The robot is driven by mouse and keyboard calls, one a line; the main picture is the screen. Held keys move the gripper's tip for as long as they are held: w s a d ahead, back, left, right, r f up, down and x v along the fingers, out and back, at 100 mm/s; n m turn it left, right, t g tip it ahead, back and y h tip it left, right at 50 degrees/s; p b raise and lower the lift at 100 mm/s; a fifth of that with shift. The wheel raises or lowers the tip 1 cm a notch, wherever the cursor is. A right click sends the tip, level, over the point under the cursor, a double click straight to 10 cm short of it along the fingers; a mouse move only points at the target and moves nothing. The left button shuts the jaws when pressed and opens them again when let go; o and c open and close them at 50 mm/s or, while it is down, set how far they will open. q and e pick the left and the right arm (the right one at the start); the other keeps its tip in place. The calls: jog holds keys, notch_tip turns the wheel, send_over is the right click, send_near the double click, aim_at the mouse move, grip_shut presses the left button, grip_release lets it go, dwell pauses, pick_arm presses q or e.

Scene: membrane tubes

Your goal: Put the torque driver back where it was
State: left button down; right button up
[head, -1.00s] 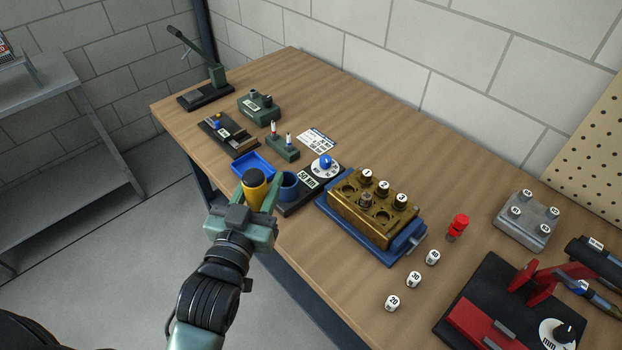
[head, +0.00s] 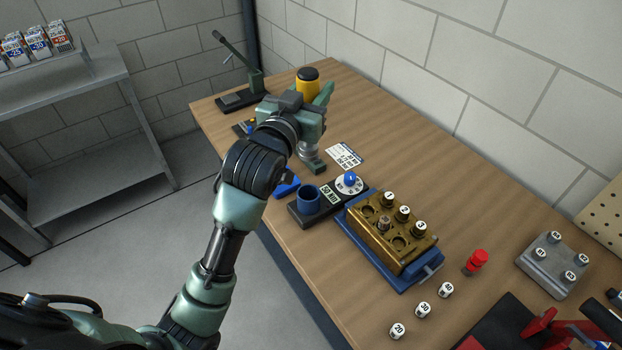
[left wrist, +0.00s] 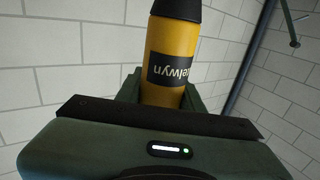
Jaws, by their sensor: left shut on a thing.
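The torque driver (head: 307,80) is yellow with a black cap. It stands roughly upright in my left gripper (head: 314,102), above the far part of the bench. A blue cup (head: 307,199) stands empty-looking on a black base with a white dial (head: 349,184). My right gripper is not in view.
A brass block (head: 393,235) with numbered pieces sits on a blue base. Nearby stand a red piece (head: 477,262) and white numbered pieces (head: 423,310). A lever press (head: 240,90) stands at the far end. The arm partly hides a blue tray (head: 287,186).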

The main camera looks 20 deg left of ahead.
pick_arm(q)
notch_tip(320, 180, down, 18)
jog(key=p, duration=0.1)
jog(key=shift+r, duration=0.15)
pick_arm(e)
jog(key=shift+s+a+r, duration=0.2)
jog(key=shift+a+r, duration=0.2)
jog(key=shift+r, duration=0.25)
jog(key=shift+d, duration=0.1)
pick_arm(q)
jog(key=c, duration=1.3)
grip_release()
jog(key=shift+s+f, duration=0.1)
jog(key=shift+f, duration=0.1)
jog(key=o, duration=0.4)
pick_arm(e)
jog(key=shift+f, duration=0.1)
